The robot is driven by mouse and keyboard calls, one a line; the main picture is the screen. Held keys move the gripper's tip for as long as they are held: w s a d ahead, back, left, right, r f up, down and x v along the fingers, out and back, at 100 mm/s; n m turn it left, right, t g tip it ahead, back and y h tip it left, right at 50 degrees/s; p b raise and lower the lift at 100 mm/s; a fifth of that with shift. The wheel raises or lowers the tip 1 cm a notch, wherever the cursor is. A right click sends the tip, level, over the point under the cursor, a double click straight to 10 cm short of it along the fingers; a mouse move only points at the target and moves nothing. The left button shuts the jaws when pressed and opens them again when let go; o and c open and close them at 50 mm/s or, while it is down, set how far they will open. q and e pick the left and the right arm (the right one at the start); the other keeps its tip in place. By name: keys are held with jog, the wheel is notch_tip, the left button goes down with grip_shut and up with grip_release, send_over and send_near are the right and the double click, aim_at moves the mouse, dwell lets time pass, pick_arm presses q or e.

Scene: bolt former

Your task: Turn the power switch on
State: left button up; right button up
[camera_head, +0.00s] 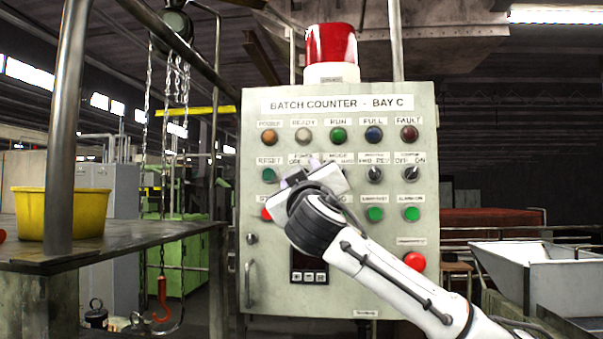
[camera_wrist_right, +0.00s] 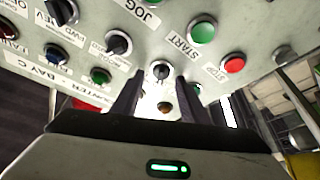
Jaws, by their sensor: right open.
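The power switch (camera_wrist_right: 160,71) is a small black rotary knob on a pale control panel. In the right wrist view it lies between and just beyond the tips of my right gripper (camera_wrist_right: 157,83). The fingers are apart, one on each side of the knob; I cannot tell whether they touch it. In the head view my right gripper (camera_head: 300,175) is at the panel (camera_head: 340,227) and covers the switch, leaving part of its label visible. The knob's setting is too small to read. My left gripper is not in view.
Close to the switch are the mode knob (camera_wrist_right: 118,44), the green start button (camera_wrist_right: 202,31) and the red stop button (camera_wrist_right: 233,64). A red emergency-type button (camera_head: 414,261) is at lower right. A table with a yellow tub (camera_head: 62,213) stands left.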

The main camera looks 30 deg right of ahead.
grip_shut()
jog(key=shift+a+m+g+h+b, duration=0.1)
jog(key=shift+m+g+h+b, duration=0.9)
jog(key=shift+m, duration=1.9)
jog(key=shift+d+m+g+h+b, duration=0.1)
jog(key=shift+m+g+h+b, duration=0.45)
jog(key=shift+m+h, duration=1.6)
jog(key=shift+a+m+g+h+b, duration=0.1)
jog(key=shift+m+g+h+b, duration=0.5)
jog(key=shift+m, duration=3.05)
jog(key=shift+g, duration=0.35)
grip_release()
